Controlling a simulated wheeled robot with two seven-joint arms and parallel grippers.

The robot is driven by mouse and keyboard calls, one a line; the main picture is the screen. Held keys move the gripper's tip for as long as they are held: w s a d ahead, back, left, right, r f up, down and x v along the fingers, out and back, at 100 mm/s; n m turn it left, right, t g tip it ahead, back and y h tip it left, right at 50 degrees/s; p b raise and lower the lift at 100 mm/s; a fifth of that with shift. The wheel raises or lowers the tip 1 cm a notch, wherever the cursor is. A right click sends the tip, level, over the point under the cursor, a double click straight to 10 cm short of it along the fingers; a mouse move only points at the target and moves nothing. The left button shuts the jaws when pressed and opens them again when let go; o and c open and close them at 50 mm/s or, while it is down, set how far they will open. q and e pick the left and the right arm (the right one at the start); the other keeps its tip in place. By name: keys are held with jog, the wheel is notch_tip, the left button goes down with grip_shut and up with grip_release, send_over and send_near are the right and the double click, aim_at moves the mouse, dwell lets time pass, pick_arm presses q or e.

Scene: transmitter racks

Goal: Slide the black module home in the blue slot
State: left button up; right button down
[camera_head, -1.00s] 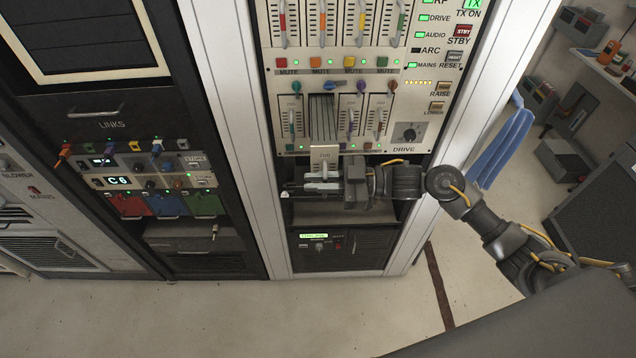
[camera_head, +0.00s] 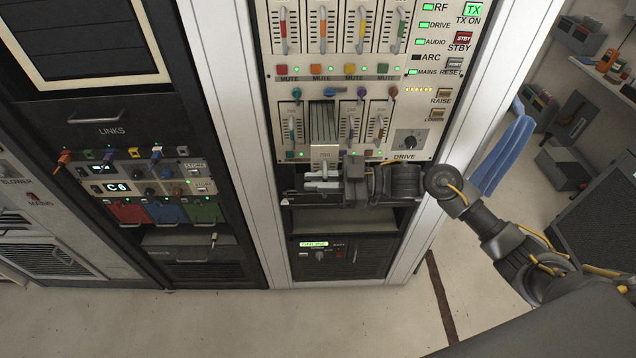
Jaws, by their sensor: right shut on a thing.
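The black module (camera_head: 323,122) sticks out of the lower row of the centre rack, in the second slot from the left, below a blue knob (camera_head: 328,92). Its dark ribbed top shows, and its pale front plate (camera_head: 324,152) faces me. My right gripper (camera_head: 322,181) is at the lower front of the module, shut on it. The exact grip on the module is partly hidden by the gripper body. The module's rear end is hidden inside the slot. My left gripper is not in view.
Neighbouring channels with coloured sliders (camera_head: 292,128) stand close on both sides of the module. A drive knob (camera_head: 410,142) is to the right. A dark open bay (camera_head: 340,218) lies below the gripper. A links rack (camera_head: 112,132) stands at left, and blue cloth (camera_head: 503,150) hangs at right.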

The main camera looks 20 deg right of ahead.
aim_at(317, 162)
jog(key=shift+w+d+r+b, duration=0.1)
jog(key=shift+w+d+b, duration=0.15)
jog(key=shift+w+b, duration=0.5)
jog(key=shift+w+d+f+b, duration=0.15)
jog(key=shift+w+b, duration=0.25)
jog(key=shift+w, duration=0.75)
jog(key=shift+w+d+r+b, duration=0.15)
jog(key=shift+w+d+b, duration=0.15)
jog(key=shift+w+b, duration=0.45)
jog(key=shift+w+d+b, duration=0.25)
jog(key=shift+w+b, duration=0.4)
jog(key=shift+w, duration=0.4)
jog(key=shift+w+d+b, duration=0.25)
jog(key=shift+w+b, duration=0.4)
jog(key=shift+w, duration=0.4)
jog(key=shift+w+d+r+b, duration=0.1)
jog(key=shift+w+d+b, duration=0.1)
jog(key=shift+w+b, duration=0.5)
jog(key=c, duration=1.4)
grip_release()
jog(key=shift+o, duration=0.2)
jog(key=shift+s+d+f, duration=0.1)
jog(key=shift+d+f, duration=0.1)
jog(key=b+v, duration=0.4)
jog(key=v, duration=0.6)
jog(key=shift+s+d+r, duration=0.1)
jog(key=shift+d+r, duration=0.05)
